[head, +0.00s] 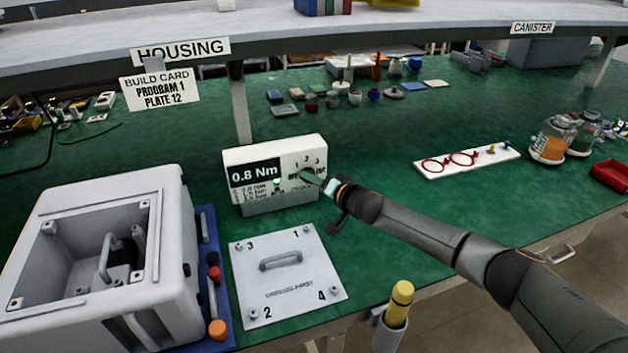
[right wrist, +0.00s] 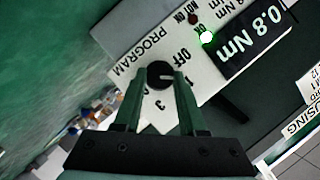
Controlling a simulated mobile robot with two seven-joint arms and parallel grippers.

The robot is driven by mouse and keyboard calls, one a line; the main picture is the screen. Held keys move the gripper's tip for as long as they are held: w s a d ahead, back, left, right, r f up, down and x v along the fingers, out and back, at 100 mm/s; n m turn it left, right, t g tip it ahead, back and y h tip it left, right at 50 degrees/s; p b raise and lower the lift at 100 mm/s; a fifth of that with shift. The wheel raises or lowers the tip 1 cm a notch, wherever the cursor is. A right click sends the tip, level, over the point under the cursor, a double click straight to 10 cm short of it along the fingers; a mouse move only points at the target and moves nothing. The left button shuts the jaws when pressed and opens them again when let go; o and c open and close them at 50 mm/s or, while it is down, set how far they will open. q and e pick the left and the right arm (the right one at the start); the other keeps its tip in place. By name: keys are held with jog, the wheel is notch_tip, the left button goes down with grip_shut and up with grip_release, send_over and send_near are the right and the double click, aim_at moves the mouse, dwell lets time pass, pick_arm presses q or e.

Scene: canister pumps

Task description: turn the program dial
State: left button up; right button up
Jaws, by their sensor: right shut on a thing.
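The white controller box (head: 262,205) stands on the green bench and its display reads 0.8 Nm. Its round black program dial (right wrist: 160,74) shows in the right wrist view, ringed by OFF, 1, 2 and 3. The dial's white mark appears to point toward the 1. My right gripper (head: 312,178) reaches the box face from the right, and in the right wrist view its green fingers (right wrist: 160,90) are shut on the dial's sides. In the head view the gripper covers much of the dial. A build card (head: 160,91) reads PROGRAM 1, PLATE 12. My left gripper is out of view.
A green light (right wrist: 207,37) glows on the box. In front lies a numbered plate (head: 285,285) with a handle. A large grey housing (head: 100,230) stands left. A yellow-topped tool (head: 401,293) stands at the front edge. A white strip with red rings (head: 468,161) lies right.

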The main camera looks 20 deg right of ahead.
grip_shut()
jog(key=shift+a+r+n+g+h+p, duration=0.1)
jog(key=shift+a+n+g+h+p, duration=0.05)
jog(key=shift+n+h+p, duration=1.15)
jog(key=shift+a+n+g+h+p, duration=0.15)
jog(key=shift+n+h+p, duration=0.65)
jog(key=shift+n, duration=0.9)
jog(key=o, duration=0.8)
grip_release()
